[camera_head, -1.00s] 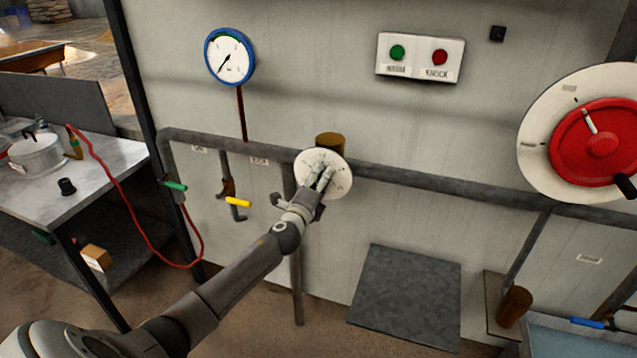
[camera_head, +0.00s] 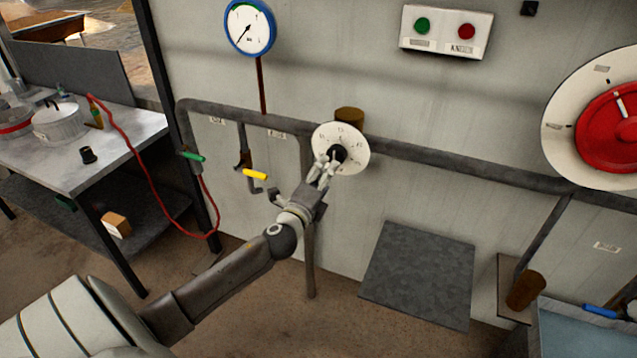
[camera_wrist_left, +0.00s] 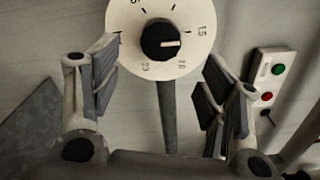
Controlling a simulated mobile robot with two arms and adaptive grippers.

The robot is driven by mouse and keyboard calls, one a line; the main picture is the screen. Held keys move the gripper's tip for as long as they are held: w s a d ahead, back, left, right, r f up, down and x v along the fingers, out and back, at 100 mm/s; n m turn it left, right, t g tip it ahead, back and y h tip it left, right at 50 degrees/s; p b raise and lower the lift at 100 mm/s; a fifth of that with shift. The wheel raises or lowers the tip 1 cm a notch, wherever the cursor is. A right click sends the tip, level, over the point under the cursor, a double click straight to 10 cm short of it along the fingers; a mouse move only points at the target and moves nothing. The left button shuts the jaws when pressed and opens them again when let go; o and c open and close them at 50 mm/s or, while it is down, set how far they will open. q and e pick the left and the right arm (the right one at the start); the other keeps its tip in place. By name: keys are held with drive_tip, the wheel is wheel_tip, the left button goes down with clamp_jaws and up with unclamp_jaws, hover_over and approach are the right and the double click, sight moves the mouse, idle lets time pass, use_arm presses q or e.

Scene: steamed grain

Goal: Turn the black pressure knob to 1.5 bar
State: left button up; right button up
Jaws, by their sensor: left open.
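The black pressure knob (camera_head: 337,154) sits in the middle of a round white dial (camera_head: 356,140) on the wall pipe. In the left wrist view the knob (camera_wrist_left: 160,39) shows a white pointer line facing right, near the 1.5 mark and slightly to its 2.0 side. My left gripper (camera_head: 326,165) is in front of the dial. In the left wrist view its open fingers (camera_wrist_left: 158,68) are spread either side below the knob, apart from it, with nothing between them. My right gripper is not in view.
A blue-rimmed gauge (camera_head: 250,27) hangs at the upper left, its needle pointing lower left. Green (camera_head: 191,156) and yellow (camera_head: 255,175) valve handles are left of the dial. A button box (camera_head: 447,32) and red wheel (camera_head: 610,130) are to the right.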

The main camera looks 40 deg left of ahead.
use_arm(q)
drive_tip(key=shift+v, duration=1.35)
